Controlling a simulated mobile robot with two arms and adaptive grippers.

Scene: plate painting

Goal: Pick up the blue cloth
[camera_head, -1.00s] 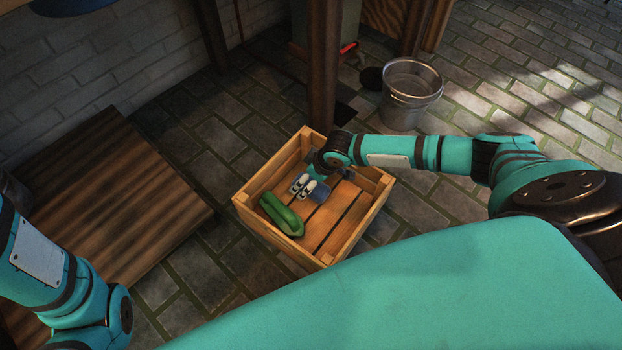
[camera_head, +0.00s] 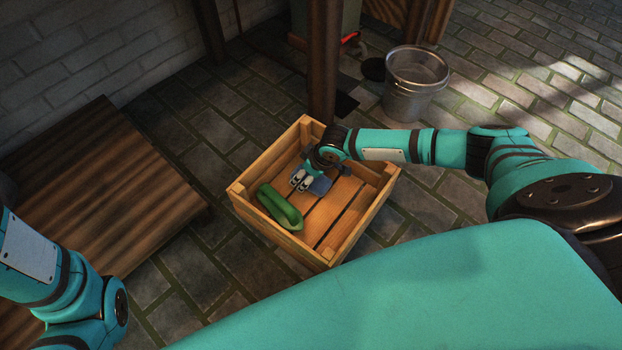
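The blue cloth (camera_head: 321,186) is a small patch on the slatted floor of the wooden crate (camera_head: 347,240), partly hidden by my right gripper. My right gripper (camera_head: 300,181) points down inside the crate, its pale fingertips close together just left of the visible cloth. Whether the fingers are shut, or touch the cloth, I cannot tell. My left arm shows at the lower left, but its gripper is out of view.
A green, long object (camera_head: 280,207) lies in the crate, in front of the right gripper. The crate's walls surround the gripper. A wooden post (camera_head: 324,60) stands right behind the crate. A metal bucket (camera_head: 414,85) stands behind right, and a low wooden platform (camera_head: 100,190) lies left.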

